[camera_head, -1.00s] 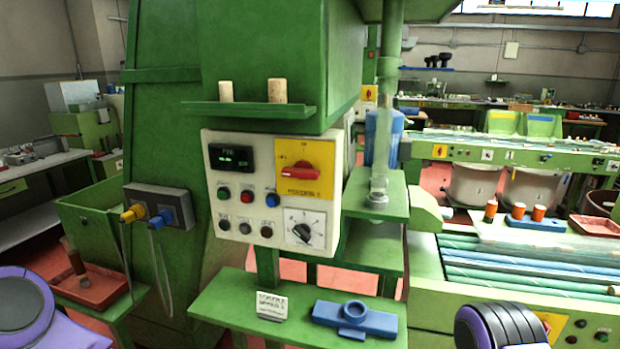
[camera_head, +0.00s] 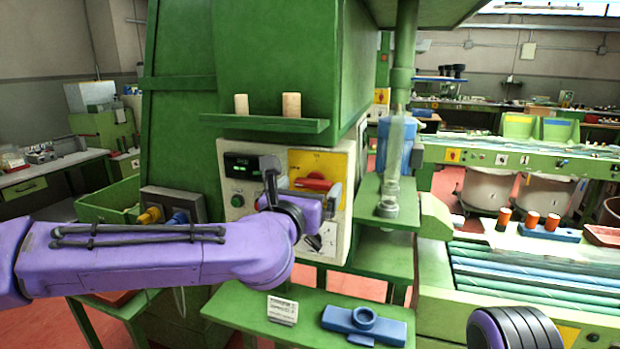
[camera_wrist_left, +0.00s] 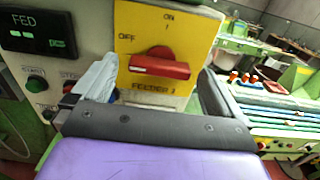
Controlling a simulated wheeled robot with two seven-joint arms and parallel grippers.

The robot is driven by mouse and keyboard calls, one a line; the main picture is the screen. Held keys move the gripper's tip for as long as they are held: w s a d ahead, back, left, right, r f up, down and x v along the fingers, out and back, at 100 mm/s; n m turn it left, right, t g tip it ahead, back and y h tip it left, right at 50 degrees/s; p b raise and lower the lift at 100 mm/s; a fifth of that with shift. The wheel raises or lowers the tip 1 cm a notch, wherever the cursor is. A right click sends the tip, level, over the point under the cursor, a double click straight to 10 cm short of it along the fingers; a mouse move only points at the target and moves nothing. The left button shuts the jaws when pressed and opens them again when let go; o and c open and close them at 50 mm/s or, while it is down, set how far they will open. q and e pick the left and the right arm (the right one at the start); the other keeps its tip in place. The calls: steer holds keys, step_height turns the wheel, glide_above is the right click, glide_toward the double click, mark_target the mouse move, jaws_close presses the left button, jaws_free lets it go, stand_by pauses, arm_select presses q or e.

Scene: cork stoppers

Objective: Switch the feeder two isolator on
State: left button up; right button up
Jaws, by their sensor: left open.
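The feeder isolator is a red rotary handle (camera_head: 315,184) on a yellow plate (camera_head: 330,163) on the cream control panel. In the left wrist view the red handle (camera_wrist_left: 160,66) lies about level, with ON printed above and OFF at left on the yellow plate (camera_wrist_left: 135,40). The label reads FEEDER and an unclear number. My left gripper (camera_head: 303,187) is open in front of the panel, one finger on each side of the handle. In the left wrist view the fingers stand left and right of it, and contact cannot be told. My right gripper is out of view.
Push buttons and a lit display (camera_head: 241,164) sit left of the handle; my arm hides part of the panel. A green shelf (camera_head: 265,123) with two corks juts out above. A clear tube (camera_head: 392,160) stands at right. A lower shelf holds a blue fixture (camera_head: 362,324) and sign (camera_head: 282,310).

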arm_select(q)
steer(key=shift+w+d, duration=0.2)
steer(key=shift+w, duration=0.45)
steer(key=c, duration=1)
steer(key=shift+m, duration=0.3)
steer(key=m, duration=1.3)
steer(key=shift+p, duration=0.35)
steer(key=shift+m+p, duration=0.4)
steer(key=shift+m, duration=1.7)
